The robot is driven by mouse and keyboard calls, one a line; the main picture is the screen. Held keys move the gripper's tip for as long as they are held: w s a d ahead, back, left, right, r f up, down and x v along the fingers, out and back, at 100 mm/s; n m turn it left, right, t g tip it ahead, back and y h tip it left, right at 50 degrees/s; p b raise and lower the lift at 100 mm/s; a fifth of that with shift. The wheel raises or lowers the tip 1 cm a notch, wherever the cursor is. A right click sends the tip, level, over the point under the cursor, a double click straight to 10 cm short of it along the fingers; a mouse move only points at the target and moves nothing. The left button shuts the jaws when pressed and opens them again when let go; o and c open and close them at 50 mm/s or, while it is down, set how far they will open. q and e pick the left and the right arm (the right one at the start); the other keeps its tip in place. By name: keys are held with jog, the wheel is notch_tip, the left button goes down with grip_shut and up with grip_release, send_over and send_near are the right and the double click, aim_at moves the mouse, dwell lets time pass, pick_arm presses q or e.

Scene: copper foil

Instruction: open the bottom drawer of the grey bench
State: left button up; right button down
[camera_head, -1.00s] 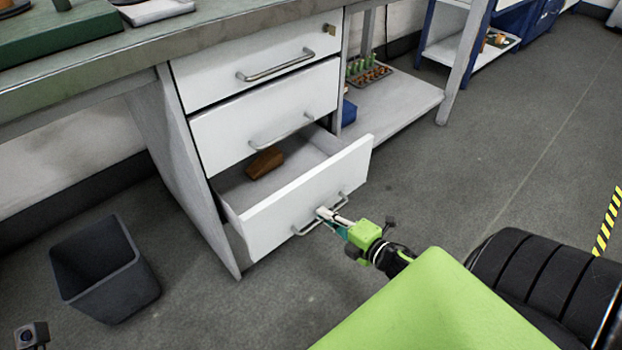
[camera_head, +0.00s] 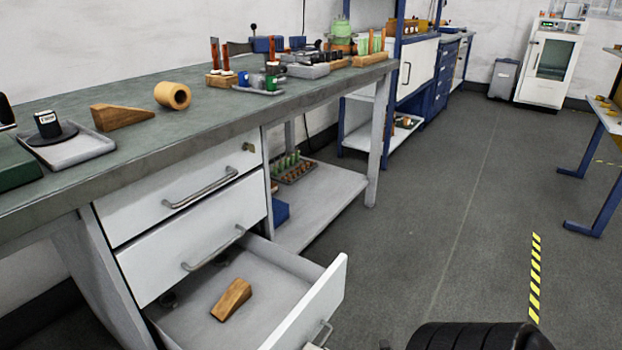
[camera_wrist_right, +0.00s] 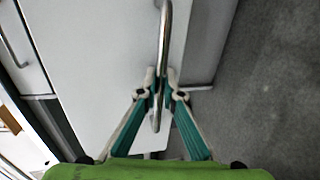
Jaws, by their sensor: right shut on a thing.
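The grey bench (camera_head: 200,150) has a stack of white drawers under its left part. The bottom drawer (camera_head: 308,308) is pulled well out, and its inside shows. A wooden wedge (camera_head: 232,299) lies on the drawer floor. Its metal bar handle (camera_head: 323,334) is at the bottom edge of the head view. In the right wrist view, my right gripper (camera_wrist_right: 160,80) is shut on that handle (camera_wrist_right: 163,32), with one finger on each side of the bar. The two drawers above (camera_head: 195,238) are shut. My left gripper is not in view.
The bench top holds a wooden wedge (camera_head: 122,116), a wooden ring (camera_head: 172,95) and small trays. A lower shelf (camera_head: 325,200) stands right of the drawers. Grey floor (camera_head: 430,250) is open to the right, with a yellow-black strip (camera_head: 535,275).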

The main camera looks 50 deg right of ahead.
jog(key=c, duration=2.5)
grip_release()
jog(key=shift+s, duration=0.1)
jog(key=v, duration=1.2)
jog(key=shift+f, duration=0.1)
